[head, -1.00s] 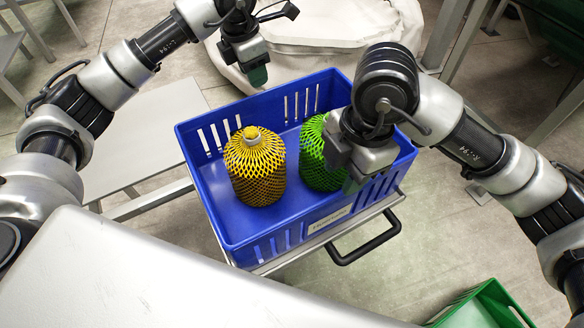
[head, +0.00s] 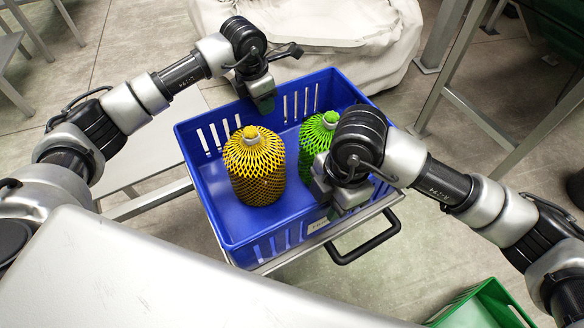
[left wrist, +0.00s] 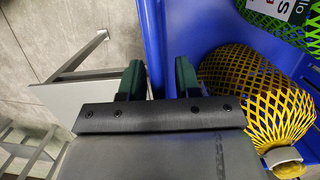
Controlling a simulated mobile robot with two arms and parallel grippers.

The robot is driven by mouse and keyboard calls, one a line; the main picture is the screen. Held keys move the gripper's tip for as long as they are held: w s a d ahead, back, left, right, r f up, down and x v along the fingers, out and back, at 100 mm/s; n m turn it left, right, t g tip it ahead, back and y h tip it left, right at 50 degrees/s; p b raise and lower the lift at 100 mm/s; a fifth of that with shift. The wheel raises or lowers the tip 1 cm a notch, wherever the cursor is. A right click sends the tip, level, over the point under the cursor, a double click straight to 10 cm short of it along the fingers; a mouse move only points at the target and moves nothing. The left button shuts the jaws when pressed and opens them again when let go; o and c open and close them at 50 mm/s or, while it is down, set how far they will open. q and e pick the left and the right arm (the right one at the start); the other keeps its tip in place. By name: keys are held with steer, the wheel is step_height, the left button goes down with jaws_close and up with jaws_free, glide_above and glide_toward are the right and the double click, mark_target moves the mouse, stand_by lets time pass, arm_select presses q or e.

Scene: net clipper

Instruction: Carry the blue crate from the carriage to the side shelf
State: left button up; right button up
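The blue crate (head: 225,215) stands on a metal carriage (head: 275,262) with a black handle (head: 365,246). It holds a yellow netted bundle (head: 256,168) and a green netted one (head: 312,140), the green partly hidden by my right arm. My left gripper (head: 264,102) is at the crate's back-left wall. In the left wrist view my left gripper (left wrist: 159,82) is open, its green-padded fingers on either side of the blue wall (left wrist: 154,40). My right gripper (head: 338,205) is at the crate's front-right wall; its fingers are too hidden to tell open from shut.
A grey flat top (head: 135,150), possibly the side shelf, is left of the crate and looks bare. A large whitish sack (head: 340,40) lies behind the crate. A green crate (head: 485,305) is at the lower right. Metal table legs (head: 450,90) stand at the upper right.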

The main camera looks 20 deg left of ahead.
arm_select(q)
jaws_close()
arm_select(e)
jaws_close()
arm_select(q)
steer(key=shift+r, duration=0.1)
stand_by(0.8)
steer(key=shift+w+r, duration=0.15)
steer(key=shift+r, duration=0.05)
arm_select(e)
steer(key=shift+w+r, duration=0.1)
steer(key=shift+r, duration=0.15)
